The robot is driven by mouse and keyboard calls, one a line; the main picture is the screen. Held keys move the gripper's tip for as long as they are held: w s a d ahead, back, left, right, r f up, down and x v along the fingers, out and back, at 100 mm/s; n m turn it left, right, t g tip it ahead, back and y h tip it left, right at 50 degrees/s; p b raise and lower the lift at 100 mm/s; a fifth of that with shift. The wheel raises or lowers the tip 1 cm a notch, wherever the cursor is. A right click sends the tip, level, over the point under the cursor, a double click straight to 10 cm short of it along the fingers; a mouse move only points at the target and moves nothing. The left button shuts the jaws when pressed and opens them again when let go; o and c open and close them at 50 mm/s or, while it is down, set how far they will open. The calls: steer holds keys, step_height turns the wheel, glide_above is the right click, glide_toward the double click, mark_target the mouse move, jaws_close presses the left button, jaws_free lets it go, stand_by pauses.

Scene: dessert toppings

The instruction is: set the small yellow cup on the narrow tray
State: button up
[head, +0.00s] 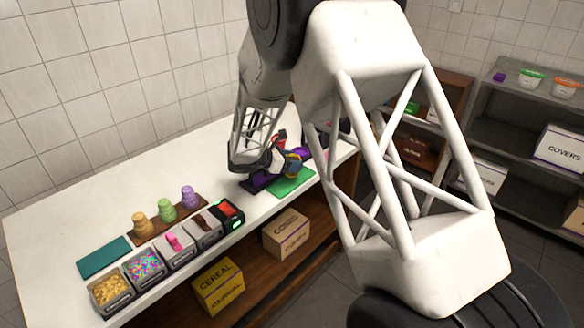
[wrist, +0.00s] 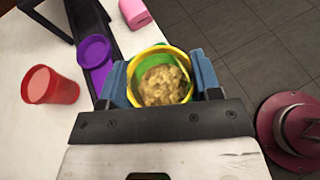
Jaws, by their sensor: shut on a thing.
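The small yellow cup (wrist: 165,48) is between the two blue fingers of my gripper (wrist: 163,80) in the wrist view. It holds crumbly tan topping, and a green patch shows inside its rim. In the head view my gripper (head: 293,162) is over the far end of the counter, near a green mat (head: 290,186). A long dark strip (wrist: 92,18), possibly the narrow tray, runs beside the cup in the wrist view, with a purple cup (wrist: 94,52) at it. Whether the yellow cup touches anything below is hidden.
A red cup (wrist: 50,86) stands left of my gripper, and a pink object (wrist: 135,12) lies beyond. In the head view, topping bins (head: 146,266) line the counter's front edge near a brown tray (head: 150,238) with cup stacks and a teal mat (head: 104,258). The counter's back middle is clear.

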steer(key=shift+f, duration=1.25)
steer(key=shift+f, duration=0.1)
steer(key=o, duration=1)
steer(key=shift+c, duration=0.2)
steer(key=v, duration=1.2)
steer(key=shift+r, duration=0.2)
